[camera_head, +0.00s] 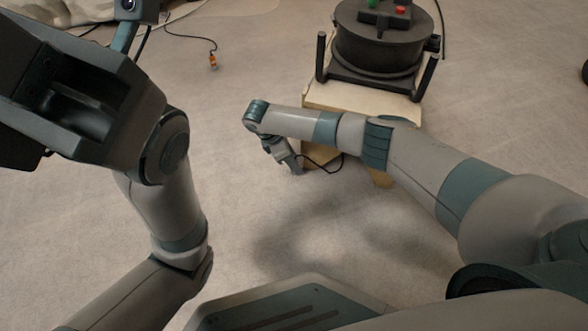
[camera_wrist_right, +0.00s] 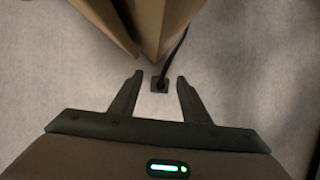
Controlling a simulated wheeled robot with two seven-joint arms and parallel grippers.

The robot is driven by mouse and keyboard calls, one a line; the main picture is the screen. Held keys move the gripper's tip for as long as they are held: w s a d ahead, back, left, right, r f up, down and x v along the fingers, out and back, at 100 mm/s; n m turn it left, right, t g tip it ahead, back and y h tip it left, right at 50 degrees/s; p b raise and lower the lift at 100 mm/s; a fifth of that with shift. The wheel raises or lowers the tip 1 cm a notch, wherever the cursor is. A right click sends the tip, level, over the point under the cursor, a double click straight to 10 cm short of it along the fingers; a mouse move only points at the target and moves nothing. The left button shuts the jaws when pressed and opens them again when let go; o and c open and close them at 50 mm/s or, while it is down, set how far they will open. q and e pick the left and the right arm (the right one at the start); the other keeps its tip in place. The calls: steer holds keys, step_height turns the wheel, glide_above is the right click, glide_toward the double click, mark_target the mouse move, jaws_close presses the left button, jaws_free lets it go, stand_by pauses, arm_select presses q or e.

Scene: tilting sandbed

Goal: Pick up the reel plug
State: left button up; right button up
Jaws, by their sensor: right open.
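The reel plug (camera_wrist_right: 159,84) is a small dark square piece on the end of a black cable. It lies on the carpet in the right wrist view. My right gripper (camera_wrist_right: 158,78) is open, with one finger on each side of the plug and a visible gap to both. I cannot tell the height of the fingertips above the floor. In the head view my right gripper (camera_head: 293,168) points down beside the wooden stand, and the plug cannot be made out there. My left arm's dark end (camera_head: 80,95) is at the upper left; its fingertips do not show clearly.
The black cable reel (camera_head: 378,40) with green and red parts stands on a pale wooden stand (camera_head: 345,98). The stand's brown edge (camera_wrist_right: 155,25) is close beyond my right fingers. Another cord with an orange end (camera_head: 212,61) lies behind. The carpet between my arms is clear.

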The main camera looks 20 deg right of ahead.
steer(key=shift+d+f, duration=0.1)
steer(key=shift+f, duration=0.15)
stand_by(0.3)
jaws_close()
steer(key=shift+r, duration=0.2)
